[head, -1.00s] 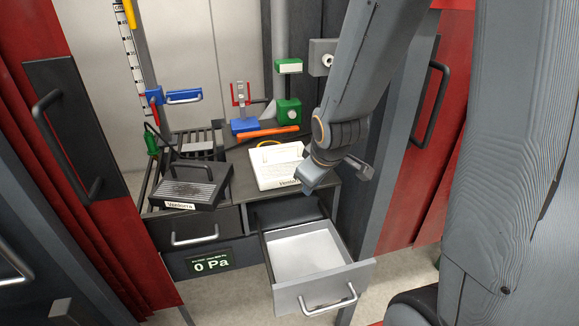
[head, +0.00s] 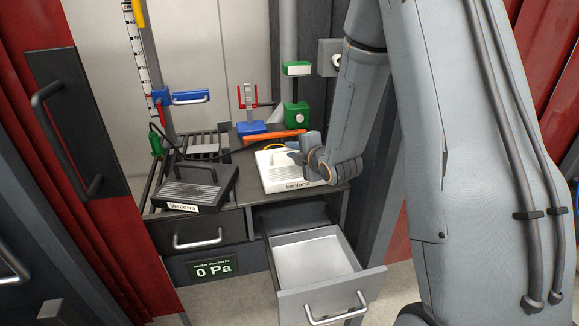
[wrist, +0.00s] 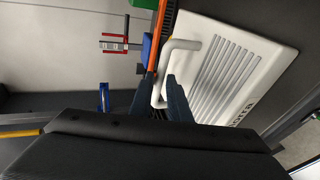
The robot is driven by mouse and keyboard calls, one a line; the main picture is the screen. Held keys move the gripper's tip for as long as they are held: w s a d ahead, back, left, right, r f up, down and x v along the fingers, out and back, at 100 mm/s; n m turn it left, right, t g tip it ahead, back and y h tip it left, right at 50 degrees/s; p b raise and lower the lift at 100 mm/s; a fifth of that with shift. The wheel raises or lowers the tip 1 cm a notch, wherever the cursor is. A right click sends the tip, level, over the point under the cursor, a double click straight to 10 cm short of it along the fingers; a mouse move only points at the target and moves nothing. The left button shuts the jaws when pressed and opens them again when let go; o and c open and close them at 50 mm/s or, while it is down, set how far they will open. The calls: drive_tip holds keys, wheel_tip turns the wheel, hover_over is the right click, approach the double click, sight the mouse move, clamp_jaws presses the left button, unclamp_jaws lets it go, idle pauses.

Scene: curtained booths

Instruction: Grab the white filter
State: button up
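The white filter (head: 284,178) lies on the dark worktop (head: 338,196) in the head view, its "Ventorra" label facing the front. In the wrist view, the filter (wrist: 232,75) shows its ribbed top and a white bar handle (wrist: 182,44). My gripper (head: 297,153) is low over the filter's right back part and hides some of it. In the wrist view, my gripper (wrist: 160,80) has its two dark fingers apart, with the near end of the handle between them. Small gaps seem to show beside the handle. I cannot tell whether either finger touches it.
A dark filter (head: 196,187) with a black handle rests at the left. An orange bar (head: 275,136) lies behind the white filter, near blue and green fixtures. An empty drawer (head: 375,275) is pulled out below. A red curtain (head: 105,235) hangs at the left.

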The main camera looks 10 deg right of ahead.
sight(285, 157)
drive_tip(key=shift+p+x, duration=0.55)
drive_tip(key=shift+x, duration=2.9)
drive_tip(key=shift+s, duration=0.1)
clamp_jaws()
drive_tip(key=shift+f, duration=0.1)
